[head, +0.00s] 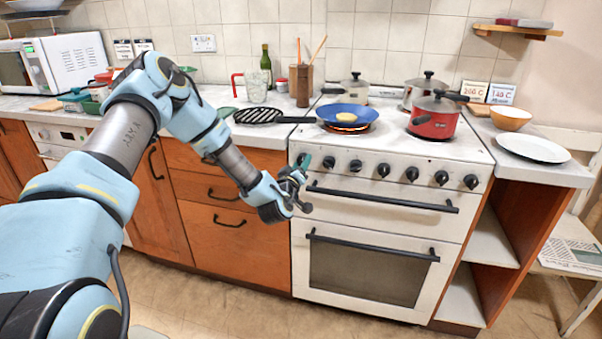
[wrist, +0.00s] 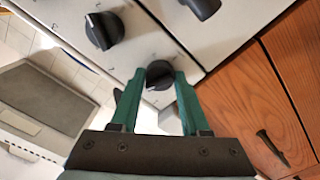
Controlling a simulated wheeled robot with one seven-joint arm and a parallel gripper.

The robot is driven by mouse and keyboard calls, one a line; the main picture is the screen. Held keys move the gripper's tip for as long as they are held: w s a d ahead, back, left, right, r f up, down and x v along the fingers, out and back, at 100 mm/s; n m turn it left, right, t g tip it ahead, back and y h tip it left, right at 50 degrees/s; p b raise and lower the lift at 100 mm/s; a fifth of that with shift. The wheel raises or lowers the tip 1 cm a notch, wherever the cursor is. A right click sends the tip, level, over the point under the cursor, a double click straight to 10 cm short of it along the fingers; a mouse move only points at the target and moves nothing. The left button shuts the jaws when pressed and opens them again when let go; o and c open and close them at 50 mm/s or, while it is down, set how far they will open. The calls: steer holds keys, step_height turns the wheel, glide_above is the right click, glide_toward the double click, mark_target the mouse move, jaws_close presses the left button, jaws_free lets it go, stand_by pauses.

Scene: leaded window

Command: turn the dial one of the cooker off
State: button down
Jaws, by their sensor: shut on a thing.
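The white cooker (head: 455,156) stands right of centre in the head view, with a row of dark dials along its front panel. My gripper (head: 302,166) is at the left end of that row. In the wrist view, its green fingers stand on both sides of a dark round dial (wrist: 159,70) and are shut on it. A neighbouring dial (wrist: 104,30) is free beside it. In the head view, the held dial is largely hidden by my gripper. The burner (head: 346,129) under the blue pan (head: 347,112) glows orange.
A red pot (head: 434,120) and steel pots stand on the hob. The oven handle (head: 382,197) sticks out below the dials; it shows near my gripper in the wrist view (wrist: 203,8). Wooden drawers (head: 235,243) adjoin the cooker on the left. The floor in front is clear.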

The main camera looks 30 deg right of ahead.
steer(key=shift+n+b, duration=1.5)
steer(key=shift+n, duration=0.7)
steer(key=shift+c, duration=1.9)
jaws_free()
steer(key=shift+s, duration=0.1)
steer(key=b+v, duration=0.2)
steer(key=v, duration=0.8)
steer(key=shift+s+a, duration=0.2)
steer(key=shift+a, duration=0.1)
